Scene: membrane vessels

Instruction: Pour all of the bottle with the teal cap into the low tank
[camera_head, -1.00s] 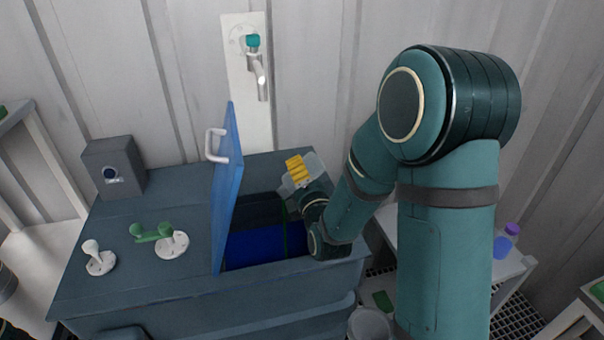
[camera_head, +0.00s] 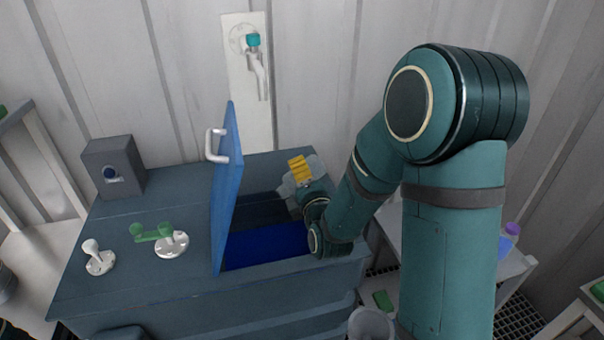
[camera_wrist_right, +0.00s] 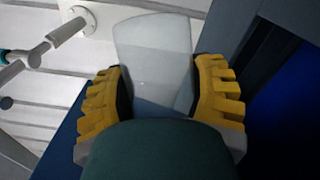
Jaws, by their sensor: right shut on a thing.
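My right gripper (camera_head: 301,170) is shut on a translucent pale bottle (camera_head: 286,190), at the right side of the low tank's opening. In the right wrist view the bottle (camera_wrist_right: 155,45) sits between the yellow finger pads of the gripper (camera_wrist_right: 158,75). Its cap and mouth are not visible, and I cannot tell how much liquid is in it. The low tank (camera_head: 180,268) is a dark blue-grey box with a bright blue interior (camera_head: 265,245). Its blue lid (camera_head: 228,190) stands open on the left. My left gripper is not in view.
On the tank top are a green-handled valve (camera_head: 155,235), a white knob (camera_head: 98,260) and a grey box (camera_head: 113,167). A wall tap (camera_head: 257,65) is behind. A purple-capped bottle (camera_head: 508,238) stands on a shelf at right. A pale round container (camera_head: 370,325) is at the front.

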